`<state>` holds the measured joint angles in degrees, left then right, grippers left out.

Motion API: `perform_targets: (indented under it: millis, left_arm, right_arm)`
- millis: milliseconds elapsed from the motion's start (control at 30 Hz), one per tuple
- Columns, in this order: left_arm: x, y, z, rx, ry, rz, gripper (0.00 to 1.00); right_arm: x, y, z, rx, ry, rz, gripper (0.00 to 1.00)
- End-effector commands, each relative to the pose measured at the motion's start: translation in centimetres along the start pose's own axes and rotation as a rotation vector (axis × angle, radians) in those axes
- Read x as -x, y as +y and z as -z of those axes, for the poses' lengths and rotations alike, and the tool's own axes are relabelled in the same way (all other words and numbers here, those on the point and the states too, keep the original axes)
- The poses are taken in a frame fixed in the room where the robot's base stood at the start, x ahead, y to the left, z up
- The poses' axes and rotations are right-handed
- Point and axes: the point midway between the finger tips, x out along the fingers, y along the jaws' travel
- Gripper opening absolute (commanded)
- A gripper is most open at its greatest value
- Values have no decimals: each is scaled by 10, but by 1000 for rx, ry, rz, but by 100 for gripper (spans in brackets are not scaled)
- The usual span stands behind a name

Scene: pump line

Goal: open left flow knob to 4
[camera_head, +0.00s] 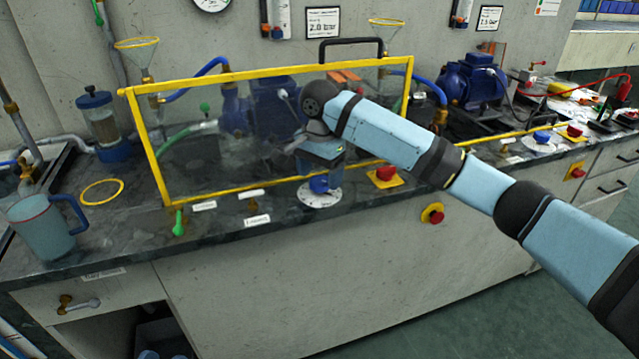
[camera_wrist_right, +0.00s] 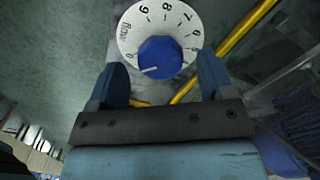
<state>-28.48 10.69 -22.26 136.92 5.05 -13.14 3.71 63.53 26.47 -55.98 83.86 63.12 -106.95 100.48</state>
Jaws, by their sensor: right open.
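The left flow knob (camera_head: 319,186) is blue on a round white dial (camera_head: 319,198) at the front of the bench. In the right wrist view the knob (camera_wrist_right: 160,57) has a white pointer line toward the lower left of the numbered dial (camera_wrist_right: 128,40), seemingly near its 0 end. My right gripper (camera_head: 321,170) hangs over the knob, pointing down. In the wrist view its two fingers (camera_wrist_right: 161,68) are apart, one on each side of the knob; I cannot tell whether they touch it. My left gripper is not in view.
A clear guard with a yellow frame (camera_head: 160,178) stands just behind the knob. A red button on a yellow plate (camera_head: 386,176) sits to the right. A green-handled valve (camera_head: 179,224) and a blue jug (camera_head: 45,228) are to the left. Another blue knob (camera_head: 542,136) is far right.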

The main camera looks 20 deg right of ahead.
Motion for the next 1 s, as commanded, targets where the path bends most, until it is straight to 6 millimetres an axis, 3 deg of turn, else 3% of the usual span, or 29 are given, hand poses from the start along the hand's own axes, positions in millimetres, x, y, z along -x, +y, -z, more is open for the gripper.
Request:
perform_targets:
  millis: [133, 433, 667, 967, 1000]
  left_arm:
    - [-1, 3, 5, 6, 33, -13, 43]
    - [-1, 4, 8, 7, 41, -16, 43]
    - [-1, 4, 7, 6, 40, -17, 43]
    - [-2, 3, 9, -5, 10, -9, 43]
    - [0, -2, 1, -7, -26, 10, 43]
  right_arm:
    - [-11, 0, 0, 0, 0, -1, 74]
    - [-13, 0, 0, 0, 0, 0, 74]
    - [-13, 0, 0, 0, 0, 0, 25]
    - [-10, 0, 0, 7, -2, -1, 25]
    - [-10, 0, 0, 10, -2, -2, 25]
